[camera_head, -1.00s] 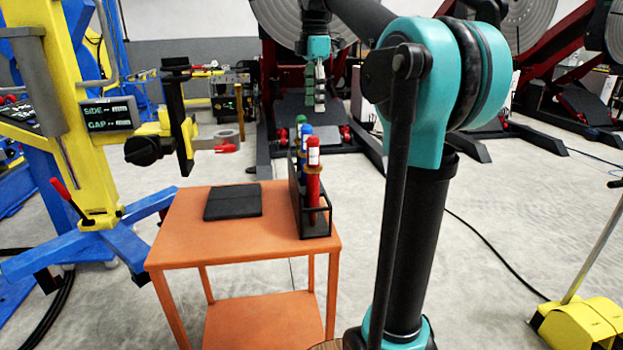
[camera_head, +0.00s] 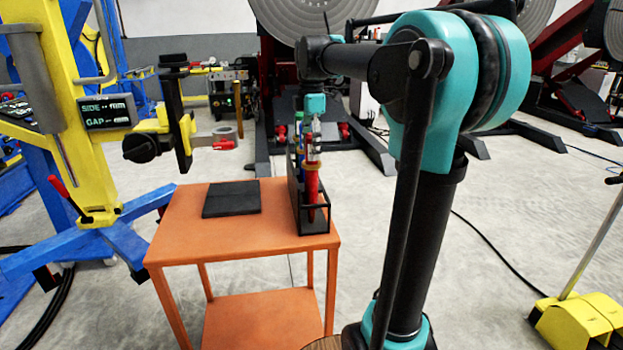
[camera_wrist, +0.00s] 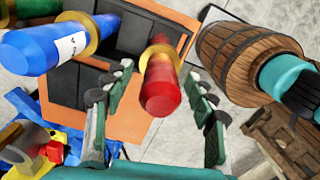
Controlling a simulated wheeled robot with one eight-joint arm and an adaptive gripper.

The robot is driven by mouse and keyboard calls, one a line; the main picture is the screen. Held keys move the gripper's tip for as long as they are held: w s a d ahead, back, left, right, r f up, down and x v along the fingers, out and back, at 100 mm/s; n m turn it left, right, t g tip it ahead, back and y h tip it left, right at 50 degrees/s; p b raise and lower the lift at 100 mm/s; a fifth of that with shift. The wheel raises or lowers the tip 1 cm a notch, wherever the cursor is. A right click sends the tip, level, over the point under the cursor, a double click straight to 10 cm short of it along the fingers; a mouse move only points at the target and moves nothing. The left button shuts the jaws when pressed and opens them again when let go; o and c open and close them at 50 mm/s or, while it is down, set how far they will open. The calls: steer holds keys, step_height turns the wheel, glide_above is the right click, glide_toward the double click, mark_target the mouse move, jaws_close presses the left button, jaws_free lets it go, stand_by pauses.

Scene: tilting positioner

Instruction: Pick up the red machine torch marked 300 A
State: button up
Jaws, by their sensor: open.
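The red torch (camera_head: 312,185) stands upright in the end of the black rack (camera_head: 318,228) nearest me, on the orange table. In the wrist view the red torch (camera_wrist: 160,85) points up between the two fingers of my open gripper (camera_wrist: 158,112), with gaps on both sides. In the head view my gripper (camera_head: 313,140) is over the torch's top and partly hides it. The blue torch (camera_wrist: 62,43) lies to the left in the wrist view and has a white label. Any label on the red torch is not readable here.
A dark pad (camera_head: 231,200) lies on the orange table (camera_head: 240,247), left of the rack. A yellow and blue positioning column (camera_head: 70,130) stands at the left, its arm reaching toward the table. A wooden barrel (camera_wrist: 235,58) is at the right in the wrist view.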

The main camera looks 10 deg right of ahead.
step_height(320, 180, down, 2)
jaws_close()
stand_by(0.6)
